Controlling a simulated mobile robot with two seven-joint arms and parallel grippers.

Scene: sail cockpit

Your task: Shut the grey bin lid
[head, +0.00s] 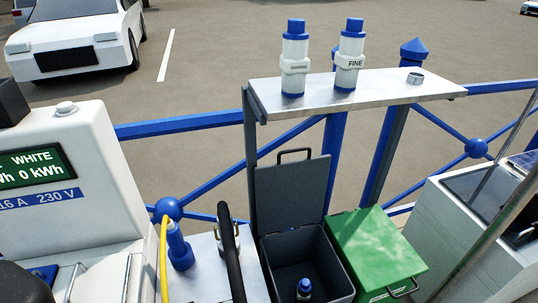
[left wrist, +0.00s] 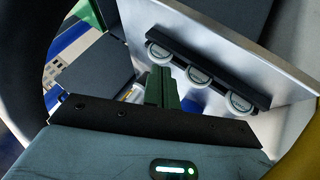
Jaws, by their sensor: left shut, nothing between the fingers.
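The grey bin (head: 306,262) stands below the shelf in the head view. Its lid (head: 291,193) is open and stands upright at the back, with a dark handle loop (head: 295,151) on its top edge. A blue-capped white item (head: 304,288) is inside the bin. My left gripper (left wrist: 160,72) shows in the left wrist view with its fingers together and nothing between them. I cannot make out the left gripper in the head view, so its distance from the lid is unclear. My right gripper is in neither view.
A green bin (head: 376,245) with its lid down stands right of the grey bin. Two blue-capped bottles (head: 294,60) stand on the shelf (head: 400,88) above. A white charging post (head: 75,190) is at left. Round sockets (left wrist: 200,76) line a panel near my left gripper.

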